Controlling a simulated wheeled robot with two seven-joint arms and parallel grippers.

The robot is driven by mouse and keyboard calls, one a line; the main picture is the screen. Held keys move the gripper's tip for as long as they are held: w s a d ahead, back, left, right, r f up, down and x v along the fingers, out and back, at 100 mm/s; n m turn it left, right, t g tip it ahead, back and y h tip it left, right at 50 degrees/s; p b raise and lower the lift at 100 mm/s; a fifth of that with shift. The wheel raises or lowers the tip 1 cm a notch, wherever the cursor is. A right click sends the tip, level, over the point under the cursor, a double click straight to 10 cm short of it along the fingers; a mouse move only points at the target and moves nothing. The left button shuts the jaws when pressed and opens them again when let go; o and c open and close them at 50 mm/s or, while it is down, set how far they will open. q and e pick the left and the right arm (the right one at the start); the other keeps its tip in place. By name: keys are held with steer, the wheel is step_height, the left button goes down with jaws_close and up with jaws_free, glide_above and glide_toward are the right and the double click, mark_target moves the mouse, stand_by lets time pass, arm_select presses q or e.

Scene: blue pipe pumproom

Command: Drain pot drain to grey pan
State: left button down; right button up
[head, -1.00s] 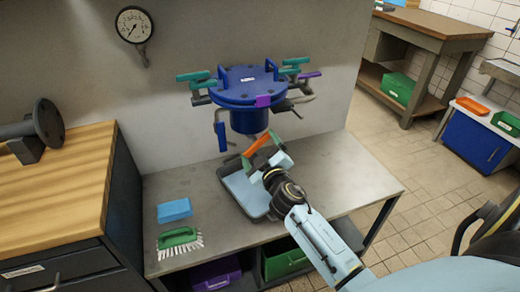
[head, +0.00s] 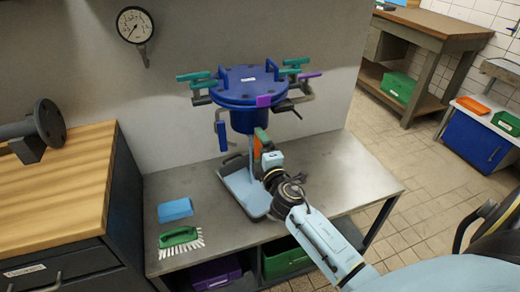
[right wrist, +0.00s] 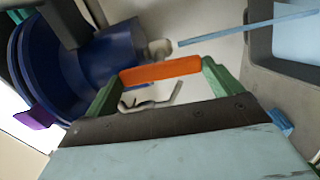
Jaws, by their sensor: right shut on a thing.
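The blue pot (head: 247,118), lidded, hangs by the wall above the bench; it is at the left in the right wrist view (right wrist: 80,60). My right gripper (head: 259,147) is under the pot and shut on an orange handle (right wrist: 160,70), which lies between its green fingers. A thin light-blue stream (head: 251,162) falls from the pot's drain into the grey pan (head: 226,187). The stream also shows in the right wrist view (right wrist: 250,28), leaving a grey outlet (right wrist: 158,48). The pan holds light-blue liquid. My left gripper is out of view.
A blue sponge (head: 175,210) and a green brush (head: 180,238) lie on the bench left of the pan. Teal, purple and blue handles ring the pot closely. The bench (head: 345,175) is clear right of my arm.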

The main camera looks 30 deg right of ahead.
steer(key=shift+n, duration=0.5)
steer(key=o, duration=0.7)
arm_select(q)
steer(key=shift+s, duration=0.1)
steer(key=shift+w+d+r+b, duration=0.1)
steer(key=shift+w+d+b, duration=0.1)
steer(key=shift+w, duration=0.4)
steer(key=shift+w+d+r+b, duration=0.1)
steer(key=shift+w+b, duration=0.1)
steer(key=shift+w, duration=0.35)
arm_select(e)
steer(key=v, duration=1.3)
steer(key=shift+s, duration=0.2)
steer(key=shift+a, duration=0.1)
